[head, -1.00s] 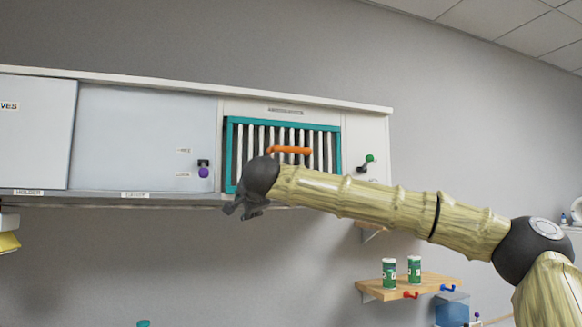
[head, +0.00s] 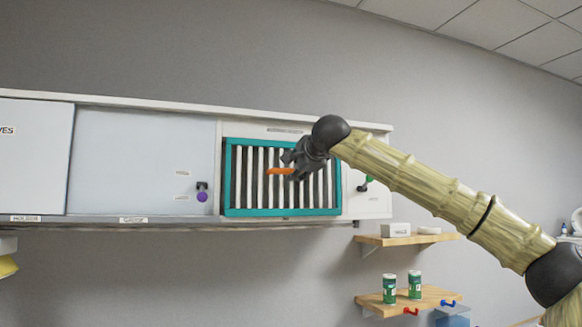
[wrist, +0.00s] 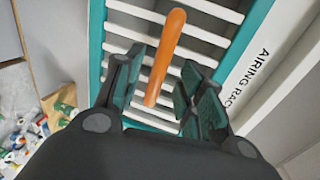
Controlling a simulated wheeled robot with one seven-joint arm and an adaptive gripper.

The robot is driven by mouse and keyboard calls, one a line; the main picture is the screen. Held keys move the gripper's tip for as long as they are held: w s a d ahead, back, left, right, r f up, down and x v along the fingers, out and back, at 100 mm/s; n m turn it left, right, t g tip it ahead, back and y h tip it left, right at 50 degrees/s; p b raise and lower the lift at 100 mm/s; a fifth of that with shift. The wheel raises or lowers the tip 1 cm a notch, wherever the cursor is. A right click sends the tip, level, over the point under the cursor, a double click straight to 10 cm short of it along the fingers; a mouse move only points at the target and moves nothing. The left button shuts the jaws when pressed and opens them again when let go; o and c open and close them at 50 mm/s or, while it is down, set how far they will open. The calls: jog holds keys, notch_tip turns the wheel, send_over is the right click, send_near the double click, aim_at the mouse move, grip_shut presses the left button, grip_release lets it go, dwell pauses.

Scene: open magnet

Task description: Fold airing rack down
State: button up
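The airing rack is a teal frame (head: 228,180) with white slats, standing upright and flush in the wall cabinet in the head view. Its frame (wrist: 97,50) and the label "AIRING RAC" also show in the wrist view. An orange bar handle (head: 278,171) sits at the middle of the rack. My gripper (head: 292,165) is in front of the rack at the handle and hides the handle's right part. In the wrist view my gripper (wrist: 157,92) is open, with the orange handle (wrist: 164,55) running between its fingers. I cannot tell whether the fingers touch it.
A green knob (head: 369,180) is right of the rack and a purple knob (head: 202,197) is left of it. Below right, shelves (head: 385,240) hold a box and green cans (head: 389,289). The wall below the cabinet is clear.

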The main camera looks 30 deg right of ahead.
aim_at(292, 171)
jog(key=shift+p+x, duration=0.85)
jog(key=shift+x, duration=1.3)
jog(key=shift+a, duration=0.1)
grip_shut()
